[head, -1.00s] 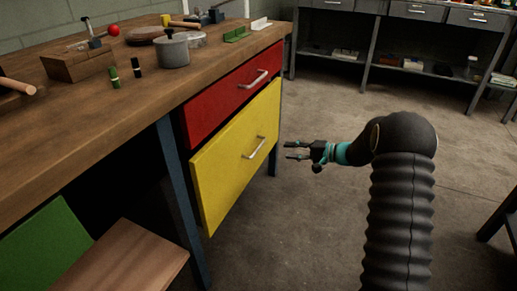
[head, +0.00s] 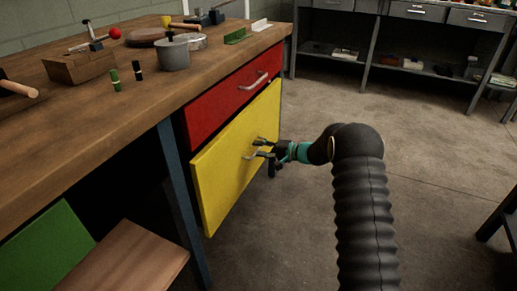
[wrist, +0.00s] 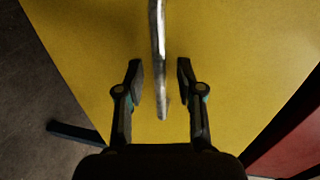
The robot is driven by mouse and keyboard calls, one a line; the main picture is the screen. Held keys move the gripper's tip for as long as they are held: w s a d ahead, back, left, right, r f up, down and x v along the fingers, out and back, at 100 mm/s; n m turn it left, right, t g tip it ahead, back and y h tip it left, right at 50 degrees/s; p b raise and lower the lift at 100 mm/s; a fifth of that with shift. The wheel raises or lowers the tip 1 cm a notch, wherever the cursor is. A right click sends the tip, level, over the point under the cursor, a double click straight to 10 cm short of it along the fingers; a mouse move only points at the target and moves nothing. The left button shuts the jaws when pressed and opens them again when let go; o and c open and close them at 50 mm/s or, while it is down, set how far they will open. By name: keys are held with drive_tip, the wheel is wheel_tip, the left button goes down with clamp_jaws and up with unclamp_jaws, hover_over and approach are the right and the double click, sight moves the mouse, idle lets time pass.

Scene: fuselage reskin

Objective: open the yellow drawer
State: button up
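The yellow drawer (head: 225,172) is the large lower front under the workbench, below a red drawer; no gap at its edges is clear to me. Its metal bar handle (wrist: 158,55) runs between my gripper's two fingers in the wrist view. My gripper (head: 262,147) is at the handle in the head view and covers part of it. In the wrist view my gripper (wrist: 160,82) is open, with a finger on each side of the handle and a visible gap on both sides.
The red drawer (head: 232,100) with its own handle is just above. A blue bench leg (head: 181,200) stands left of the yellow drawer. A wooden stool or board (head: 125,258) is at the lower left. The concrete floor (head: 430,150) to the right is clear.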

drive_tip(key=shift+w+a+f, duration=0.1)
drive_tip(key=shift+w+a, duration=0.1)
drive_tip(key=shift+a, duration=0.25)
clamp_jaws()
drive_tip(key=shift+d, duration=0.15)
